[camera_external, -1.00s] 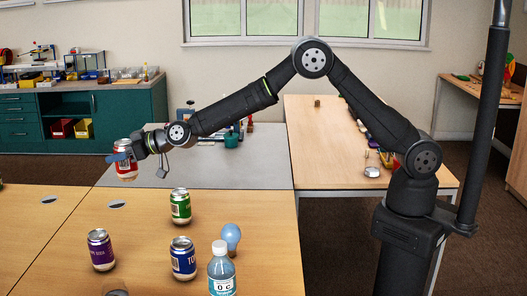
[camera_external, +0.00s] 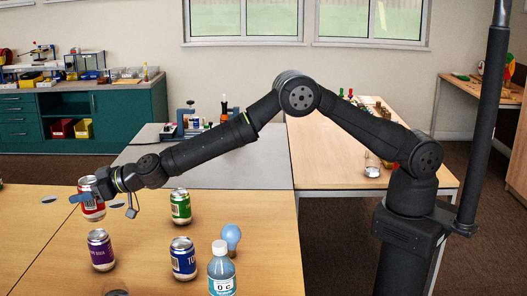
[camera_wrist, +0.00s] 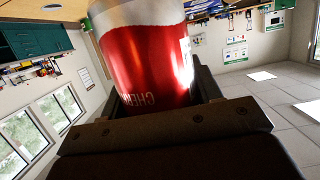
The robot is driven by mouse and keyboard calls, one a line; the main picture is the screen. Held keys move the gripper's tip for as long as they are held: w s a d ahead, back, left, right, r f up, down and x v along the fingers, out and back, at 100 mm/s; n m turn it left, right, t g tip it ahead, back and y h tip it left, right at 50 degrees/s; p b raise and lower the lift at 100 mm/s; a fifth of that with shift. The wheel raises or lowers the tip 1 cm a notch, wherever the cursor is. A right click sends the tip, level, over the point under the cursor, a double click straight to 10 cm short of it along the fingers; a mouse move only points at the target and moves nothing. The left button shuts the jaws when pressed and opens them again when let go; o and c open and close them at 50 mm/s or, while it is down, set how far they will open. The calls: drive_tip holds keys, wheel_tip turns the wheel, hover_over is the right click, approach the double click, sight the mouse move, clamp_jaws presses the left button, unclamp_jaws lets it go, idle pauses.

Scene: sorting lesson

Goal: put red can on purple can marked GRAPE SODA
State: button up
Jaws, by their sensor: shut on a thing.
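The red can (camera_external: 93,209) is held upright in my gripper (camera_external: 88,194), which is shut on it. It also shows large and close in the wrist view (camera_wrist: 150,65), between the jaws. The purple can (camera_external: 100,250) stands upright on the wooden table, in front of and slightly right of the red can in the external view. Its label is partly readable, ending in "SODA". The red can appears higher than the purple can and apart from it. Whether the red can touches the table cannot be told.
A green can (camera_external: 180,206) and a blue can (camera_external: 183,258) stand to the right of the purple can. A light blue bulb (camera_external: 231,237) and a clear bottle (camera_external: 221,270) are further right. The table's left part is mostly clear.

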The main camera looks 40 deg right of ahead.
sight(86, 207)
drive_tip(key=shift+s+a+f, duration=0.15)
drive_tip(key=shift+a+f, duration=0.2)
drive_tip(key=shift+f, duration=1.9)
drive_tip(key=shift+f, duration=0.15)
drive_tip(key=o, duration=1)
drive_tip(key=shift+r, duration=0.2)
drive_tip(key=v, duration=1.2)
